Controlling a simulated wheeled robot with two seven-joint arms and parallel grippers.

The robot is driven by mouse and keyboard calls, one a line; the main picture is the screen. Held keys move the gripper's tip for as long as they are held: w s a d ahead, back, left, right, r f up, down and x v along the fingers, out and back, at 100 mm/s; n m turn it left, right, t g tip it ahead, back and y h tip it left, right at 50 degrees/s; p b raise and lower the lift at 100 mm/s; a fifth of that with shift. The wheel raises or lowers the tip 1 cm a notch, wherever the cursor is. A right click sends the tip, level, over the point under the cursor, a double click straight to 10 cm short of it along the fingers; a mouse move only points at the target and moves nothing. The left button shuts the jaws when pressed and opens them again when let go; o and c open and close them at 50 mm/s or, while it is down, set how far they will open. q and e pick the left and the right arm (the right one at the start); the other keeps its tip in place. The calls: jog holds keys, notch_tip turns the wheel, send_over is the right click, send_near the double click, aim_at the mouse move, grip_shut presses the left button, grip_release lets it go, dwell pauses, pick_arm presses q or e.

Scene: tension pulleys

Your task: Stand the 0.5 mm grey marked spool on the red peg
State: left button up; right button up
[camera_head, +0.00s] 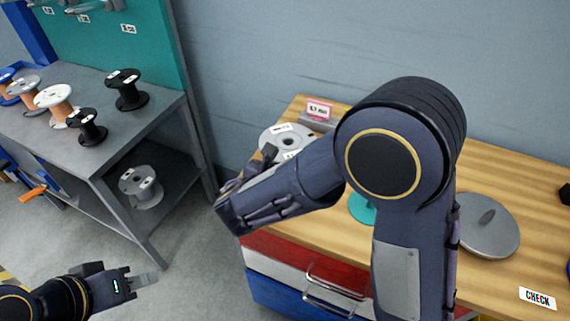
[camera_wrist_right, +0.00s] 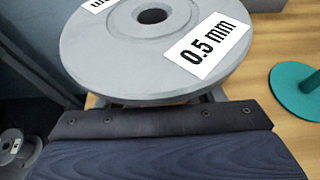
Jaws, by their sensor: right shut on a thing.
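A grey spool (camera_head: 294,137) with white labels is at the far left corner of the wooden table; in the right wrist view the spool (camera_wrist_right: 150,50) fills the top, its flange marked "0.5 mm", its centre hole facing up. My right gripper (camera_head: 266,158) is shut on it, its fingers mostly hidden under the flange. I cannot tell whether the spool touches the table. No red peg shows; my right arm covers the middle of the table. My left gripper (camera_head: 121,276) is open and empty, low at the left above the floor.
A teal peg stand (camera_head: 361,208) also shows in the right wrist view (camera_wrist_right: 300,92). A grey disc (camera_head: 487,226) and a CHECK card (camera_head: 537,298) lie to the right. A pink card (camera_head: 319,108) stands at the back. The grey bench (camera_head: 150,122) holds several spools; another grey spool (camera_head: 140,187) is below.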

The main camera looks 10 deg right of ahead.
dwell(0.4)
jog(key=shift+f+b, duration=0.75)
jog(key=shift+f, duration=0.1)
jog(key=shift+r, duration=0.1)
jog(key=o, duration=1.5)
jog(key=shift+p+v, duration=0.45)
jog(key=shift+v, duration=3.4)
